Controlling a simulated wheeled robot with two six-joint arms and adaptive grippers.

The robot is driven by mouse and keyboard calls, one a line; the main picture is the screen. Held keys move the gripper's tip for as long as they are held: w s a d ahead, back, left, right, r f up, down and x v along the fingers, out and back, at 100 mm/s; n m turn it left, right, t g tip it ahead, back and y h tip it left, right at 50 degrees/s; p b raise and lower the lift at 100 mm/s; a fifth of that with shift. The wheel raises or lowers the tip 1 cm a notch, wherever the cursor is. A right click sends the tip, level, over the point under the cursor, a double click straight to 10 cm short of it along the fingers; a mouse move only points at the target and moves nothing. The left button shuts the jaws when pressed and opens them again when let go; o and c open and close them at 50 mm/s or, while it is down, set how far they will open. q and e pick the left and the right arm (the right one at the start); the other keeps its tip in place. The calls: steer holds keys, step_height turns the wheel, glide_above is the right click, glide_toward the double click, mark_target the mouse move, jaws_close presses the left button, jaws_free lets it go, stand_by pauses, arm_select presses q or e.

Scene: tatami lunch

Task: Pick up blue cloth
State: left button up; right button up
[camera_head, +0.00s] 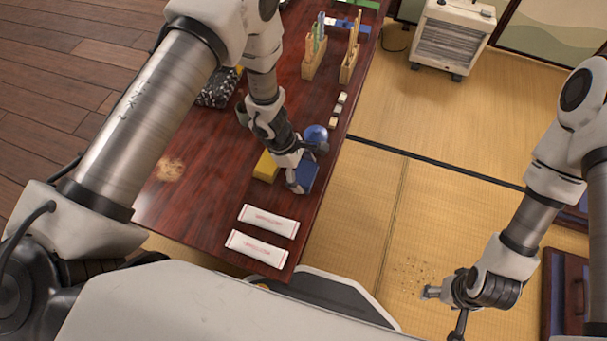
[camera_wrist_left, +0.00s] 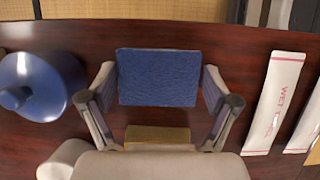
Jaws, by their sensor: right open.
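The blue cloth (camera_wrist_left: 158,77) is a flat, folded rectangle on the dark wooden table in the left wrist view. In the head view the cloth (camera_head: 304,174) is partly hidden by my left gripper (camera_head: 299,178). In the left wrist view my left gripper (camera_wrist_left: 158,84) has its fingers spread wide, one beside each side edge of the cloth. I cannot tell for sure whether they touch it. My right gripper (camera_head: 428,292) is open and empty over the tatami at the lower right, away from the table.
A round blue object (camera_head: 316,134) stands close beside the cloth. Two white wet-towel packets (camera_head: 268,221) lie nearer me. Wooden holders (camera_head: 314,60) stand farther back. The table's right edge is close to the cloth.

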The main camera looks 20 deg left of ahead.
mark_target(304, 173)
arm_select(q)
step_height(304, 173, up, 10)
steer(key=p, duration=0.3)
steer(key=shift+p, duration=0.3)
